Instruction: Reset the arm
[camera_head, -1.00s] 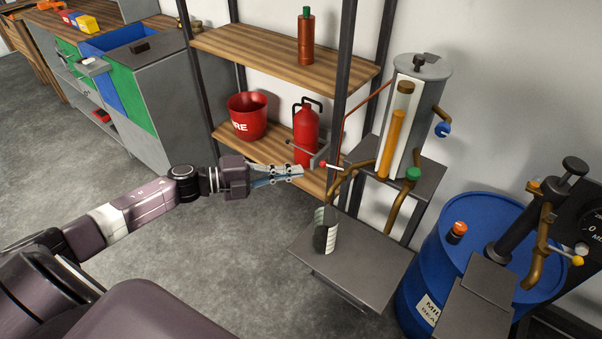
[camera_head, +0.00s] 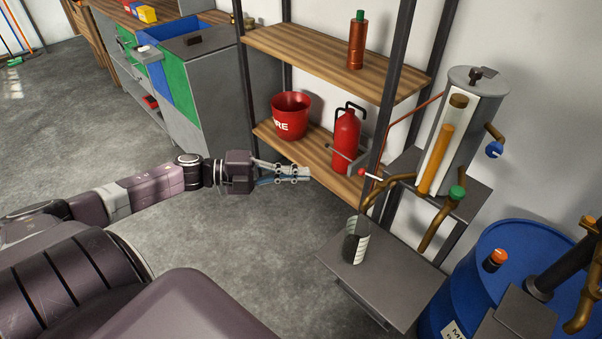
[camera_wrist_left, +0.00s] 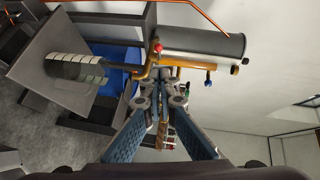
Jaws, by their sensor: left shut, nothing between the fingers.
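My left arm reaches in from the left in the head view. Its left gripper (camera_head: 306,174) is shut and empty, in the air in front of the wooden shelf unit. In the left wrist view the fingers of the left gripper (camera_wrist_left: 163,78) come together with nothing between them. A striped cup (camera_head: 356,240) stands on a grey metal plate (camera_head: 385,277) to the right of and below the gripper; it does not touch it. The cup also shows in the left wrist view (camera_wrist_left: 75,68). My right gripper is not in view.
The shelf (camera_head: 300,150) holds a red bucket (camera_head: 291,115) and a red extinguisher (camera_head: 346,140). A grey cylinder dispenser (camera_head: 477,95) with pipes and valves stands right, above a blue barrel (camera_head: 465,290). Bare floor (camera_head: 230,240) lies below my arm.

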